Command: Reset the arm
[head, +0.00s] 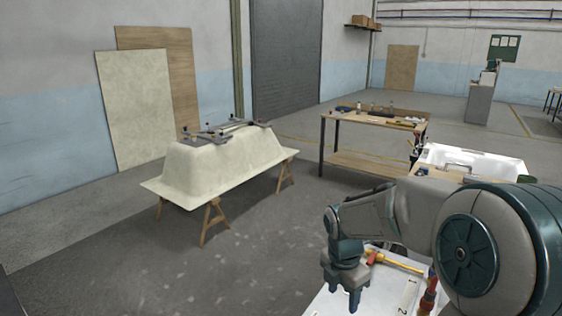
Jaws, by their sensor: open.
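My arm reaches in from the right edge of the head view, a grey and dark teal arm with its wrist bent down. My gripper (344,296) points downward near the bottom of the view. Its jaws are open and nothing shows between them. It is over or in front of the left part of a white surface (330,302); the height above it is hard to tell. A hammer with a yellow handle (400,264) lies on that surface, right of my gripper. A red tool (428,297) is partly hidden by my arm.
An upturned cream bathtub shell (225,160) rests on wooden trestles (213,222) at the left, with clamps and bars (232,130) on top. A workbench (365,121) with tools stands at the back. A white tub (470,161) is behind my arm. The floor between is clear.

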